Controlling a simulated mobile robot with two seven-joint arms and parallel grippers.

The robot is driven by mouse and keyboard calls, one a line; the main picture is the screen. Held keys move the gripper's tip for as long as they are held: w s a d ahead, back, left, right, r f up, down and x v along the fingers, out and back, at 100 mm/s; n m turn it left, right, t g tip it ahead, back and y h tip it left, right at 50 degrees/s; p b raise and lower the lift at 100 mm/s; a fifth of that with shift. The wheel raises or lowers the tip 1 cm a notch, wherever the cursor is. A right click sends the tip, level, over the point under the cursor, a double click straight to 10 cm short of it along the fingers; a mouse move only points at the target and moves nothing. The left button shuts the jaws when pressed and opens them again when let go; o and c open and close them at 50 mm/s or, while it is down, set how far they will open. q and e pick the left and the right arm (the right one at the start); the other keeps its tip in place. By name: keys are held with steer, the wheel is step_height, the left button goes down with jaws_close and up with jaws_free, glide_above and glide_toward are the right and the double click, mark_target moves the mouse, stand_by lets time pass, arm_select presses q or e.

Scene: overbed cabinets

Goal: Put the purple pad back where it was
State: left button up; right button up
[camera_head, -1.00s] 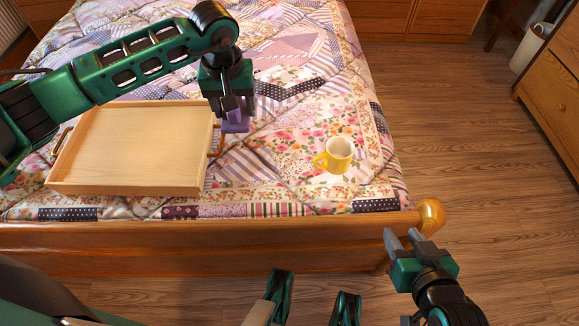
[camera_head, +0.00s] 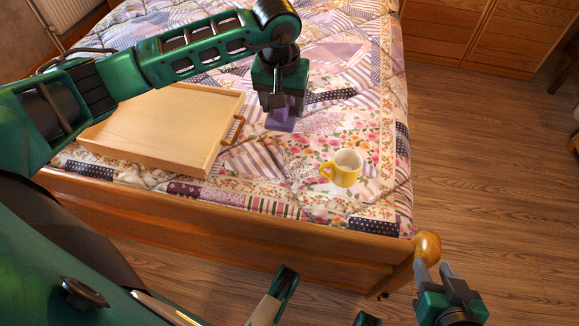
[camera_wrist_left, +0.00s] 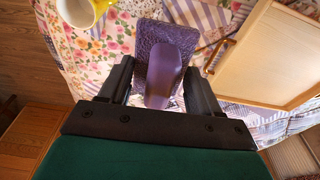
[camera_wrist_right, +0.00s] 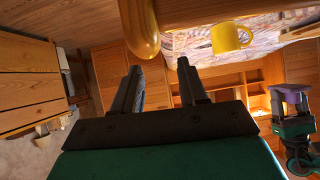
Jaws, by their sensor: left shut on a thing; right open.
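The purple pad (camera_head: 280,123) is a flat block with a raised grip on it. My left gripper (camera_head: 280,112) is shut on the pad, above the quilt between the tray and the mug. In the left wrist view the pad (camera_wrist_left: 152,45) sits between both fingers, its grip (camera_wrist_left: 160,90) toward the palm. I cannot tell whether the pad touches the quilt. My right gripper (camera_head: 432,270) is open and empty beside the bed's corner post; its spread fingers (camera_wrist_right: 160,88) show in the right wrist view.
A wooden tray (camera_head: 208,165) with handles lies on the bed, left of the pad. A yellow mug (camera_head: 342,172) stands on the quilt (camera_head: 375,120) to the right. The wooden footboard (camera_head: 230,220) ends in a round post (camera_head: 427,245). Open floor (camera_head: 490,170) lies right.

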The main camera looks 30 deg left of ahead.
arm_select(q)
steer(key=b, duration=0.4)
glide_above(285, 167)
steer(key=f, duration=1.5)
steer(key=shift+s+d+f, duration=0.1)
steer(key=shift+s+f, duration=0.15)
steer(key=shift+s, duration=0.05)
step_height(285, 167, down, 4)
steer(key=shift+f+b, duration=0.1)
steer(key=shift+b, duration=0.45)
steer(key=shift+f, duration=0.1)
steer(key=o, duration=0.9)
steer(key=shift+o, duration=0.2)
arm_select(e)
steer(key=shift+w+a+f+y, duration=0.2)
steer(key=shift+a+f, duration=0.25)
steer(key=shift+f, duration=0.15)
steer(key=shift+w+a+f+y, duration=0.1)
steer(key=shift+w+a+f, duration=0.1)
steer(key=shift+a+f, duration=0.3)
steer(key=shift+d, duration=0.15)
